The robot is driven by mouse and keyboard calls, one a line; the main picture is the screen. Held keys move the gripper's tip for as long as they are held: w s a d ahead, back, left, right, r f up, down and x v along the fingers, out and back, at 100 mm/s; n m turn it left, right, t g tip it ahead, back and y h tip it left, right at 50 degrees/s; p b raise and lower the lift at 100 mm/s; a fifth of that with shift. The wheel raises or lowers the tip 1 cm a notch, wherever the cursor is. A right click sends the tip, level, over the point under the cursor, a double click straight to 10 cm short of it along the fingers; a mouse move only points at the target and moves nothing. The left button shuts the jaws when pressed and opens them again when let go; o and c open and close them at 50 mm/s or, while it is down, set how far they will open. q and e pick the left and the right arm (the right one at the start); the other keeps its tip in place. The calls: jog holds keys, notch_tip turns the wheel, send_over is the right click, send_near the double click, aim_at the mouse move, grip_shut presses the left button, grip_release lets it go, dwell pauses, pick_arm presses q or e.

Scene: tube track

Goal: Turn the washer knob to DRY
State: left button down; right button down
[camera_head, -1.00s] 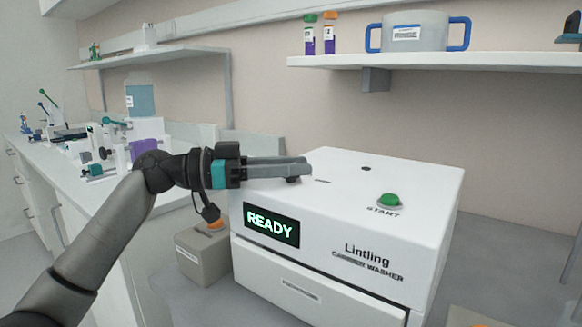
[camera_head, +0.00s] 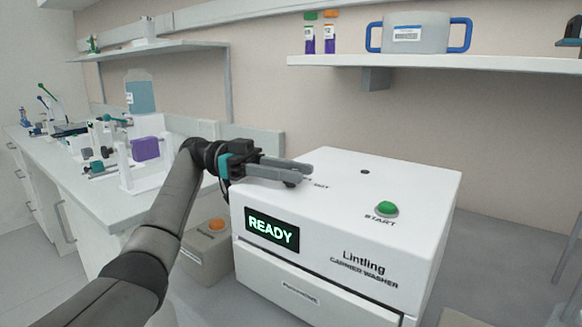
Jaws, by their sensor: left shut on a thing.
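The white carrier washer (camera_head: 385,235) stands at the centre right, with a lit READY display (camera_head: 271,230) on its front. A green START button (camera_head: 386,209) sits on its top. My left gripper (camera_head: 300,175) reaches over the top from the left, its fingers around a dark knob (camera_head: 291,184) that shows only as a small part below the fingers. The gripper is shut on it. Part of a printed label shows beside the fingers; the rest is hidden, so I cannot tell the knob's setting. My right gripper is not in view.
A shelf (camera_head: 440,62) above the washer holds a tub with blue handles (camera_head: 421,34) and two small bottles (camera_head: 319,38). A grey box with an orange cap (camera_head: 206,250) stands left of the washer. A bench (camera_head: 90,190) with lab equipment runs along the left.

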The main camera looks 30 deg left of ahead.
pick_arm(q)
jog(key=shift+m+g, duration=0.4)
jog(key=shift+g, duration=0.2)
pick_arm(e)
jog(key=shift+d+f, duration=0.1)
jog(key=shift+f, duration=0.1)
pick_arm(q)
jog(key=c, duration=0.5)
grip_release()
jog(key=shift+c, duration=0.2)
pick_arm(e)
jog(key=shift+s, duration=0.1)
